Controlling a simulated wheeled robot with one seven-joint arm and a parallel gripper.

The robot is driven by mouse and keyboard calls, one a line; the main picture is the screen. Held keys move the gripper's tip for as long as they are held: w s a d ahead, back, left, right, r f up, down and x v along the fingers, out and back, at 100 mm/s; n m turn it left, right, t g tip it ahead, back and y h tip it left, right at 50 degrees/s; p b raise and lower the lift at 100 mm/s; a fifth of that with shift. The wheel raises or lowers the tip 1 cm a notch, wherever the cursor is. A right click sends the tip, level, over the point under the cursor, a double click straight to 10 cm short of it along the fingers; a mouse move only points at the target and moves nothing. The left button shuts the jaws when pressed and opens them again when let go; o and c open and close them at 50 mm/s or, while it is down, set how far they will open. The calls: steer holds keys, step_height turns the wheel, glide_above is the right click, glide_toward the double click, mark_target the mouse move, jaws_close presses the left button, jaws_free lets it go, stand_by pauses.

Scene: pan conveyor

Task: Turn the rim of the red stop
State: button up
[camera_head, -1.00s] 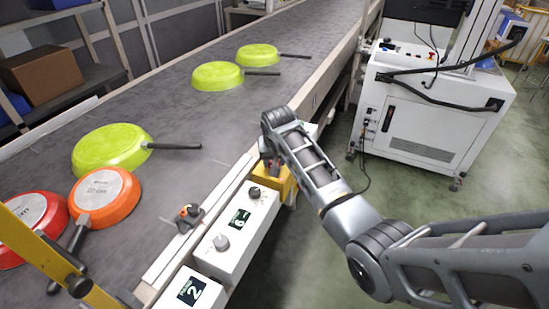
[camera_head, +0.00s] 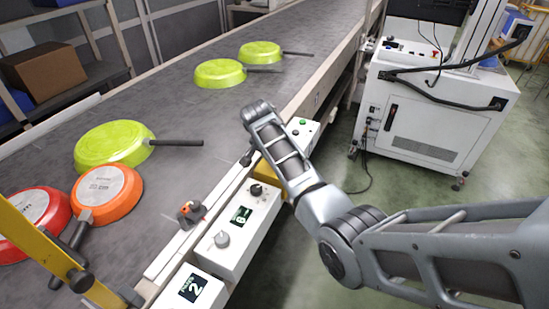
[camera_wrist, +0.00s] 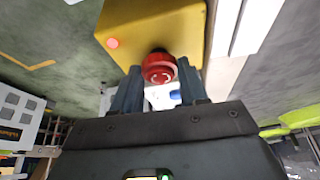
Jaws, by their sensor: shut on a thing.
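The red stop (camera_wrist: 159,67) is a round red mushroom button with white arrow marks on its face. It sits on a yellow box (camera_wrist: 190,25) and shows between the two dark fingers of my gripper (camera_wrist: 160,80) in the wrist view. The fingers are shut on the red stop, one on each side of its rim. In the head view the yellow box (camera_head: 262,167) is mostly hidden behind my arm at the conveyor's side, and the stop and fingertips cannot be made out there.
Another white box with a green button (camera_head: 303,128) stands beyond my arm. Green, orange and red pans lie upside down on the conveyor belt (camera_head: 190,110). A white cabinet (camera_head: 430,125) stands at right.

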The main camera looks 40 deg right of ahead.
stand_by(0.4)
steer(key=o, duration=1.1)
steer(key=shift+c, duration=0.2)
steer(key=v, duration=0.7)
steer(key=shift+r+b, duration=0.3)
steer(key=shift+r, duration=0.05)
steer(key=shift+a, duration=0.15)
steer(key=shift+s, duration=0.1)
